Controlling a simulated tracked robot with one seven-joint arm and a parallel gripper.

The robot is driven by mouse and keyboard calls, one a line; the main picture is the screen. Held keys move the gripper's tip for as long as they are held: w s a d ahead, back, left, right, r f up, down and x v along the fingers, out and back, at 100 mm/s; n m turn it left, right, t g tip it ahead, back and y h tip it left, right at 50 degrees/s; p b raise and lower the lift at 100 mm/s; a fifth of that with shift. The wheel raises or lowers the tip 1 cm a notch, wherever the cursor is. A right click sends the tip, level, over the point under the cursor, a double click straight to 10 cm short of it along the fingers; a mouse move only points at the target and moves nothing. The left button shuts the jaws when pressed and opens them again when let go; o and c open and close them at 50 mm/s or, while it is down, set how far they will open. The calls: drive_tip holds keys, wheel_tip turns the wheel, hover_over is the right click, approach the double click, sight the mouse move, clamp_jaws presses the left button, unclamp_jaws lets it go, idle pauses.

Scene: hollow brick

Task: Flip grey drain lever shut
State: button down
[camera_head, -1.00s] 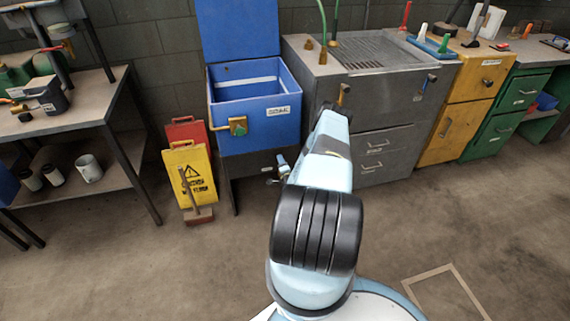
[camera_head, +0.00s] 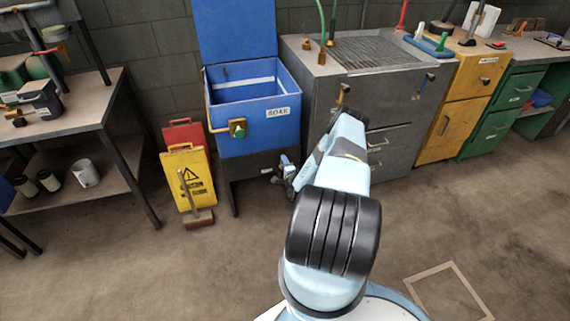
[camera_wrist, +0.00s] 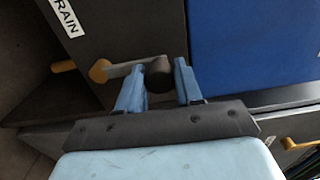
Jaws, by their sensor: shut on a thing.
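The grey drain lever (camera_wrist: 122,70) shows in the wrist view, with a dark round hub (camera_wrist: 158,76) at its right end and a tan knob (camera_wrist: 99,71) at its left end. It lies roughly level in that picture, below a white label (camera_wrist: 68,16) that reads "RAIN", its start cut off. My gripper (camera_wrist: 158,71) has its two light blue fingers on either side of the hub end and is shut on the lever. In the head view my gripper (camera_head: 283,170) is low beside the blue tub's stand, partly hidden by my arm; the lever is too small to make out there.
The blue tub (camera_head: 250,130) marked "SOAK" stands with its lid up. A grey cabinet (camera_head: 385,110) is to its right. A yellow caution sign (camera_head: 188,180) and a brush (camera_head: 197,216) stand left of the stand. A shelf table (camera_head: 105,100) is farther left.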

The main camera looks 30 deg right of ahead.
drive_tip(key=c, duration=1.2)
unclamp_jaws()
drive_tip(key=shift+d+f, duration=0.2)
drive_tip(key=shift+o, duration=0.9)
drive_tip(key=shift+f, duration=0.1)
drive_tip(key=shift+o, duration=1.4)
drive_tip(key=shift+w, duration=0.1)
drive_tip(key=shift+r, duration=0.2)
drive_tip(key=v, duration=1.3)
drive_tip(key=shift+s, duration=0.4)
